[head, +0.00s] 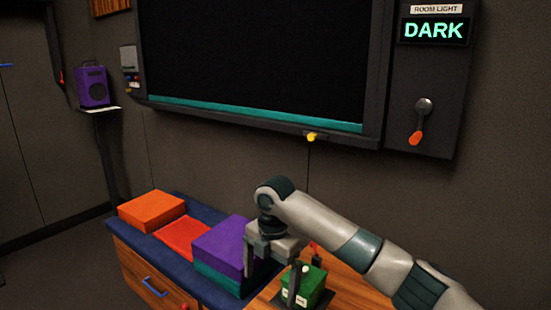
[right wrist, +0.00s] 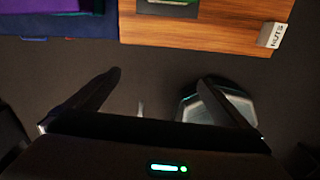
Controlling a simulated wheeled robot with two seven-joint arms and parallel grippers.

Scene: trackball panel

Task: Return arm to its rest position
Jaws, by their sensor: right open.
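My right arm (head: 355,243) comes in from the lower right and reaches over the wooden cabinet. Its gripper (head: 272,275) points down in front of the cabinet's top, beside a green box (head: 315,284). The cabinet's wooden top (right wrist: 215,30) lies beyond the fingertips there. My left gripper is in neither view.
Orange (head: 152,208) and purple (head: 221,244) boxes lie on the blue top beside the gripper. A wall panel reading DARK (head: 433,30) has an orange-tipped lever (head: 417,132) pointing down. A large black screen (head: 255,60) hangs behind. Floor at the left is clear.

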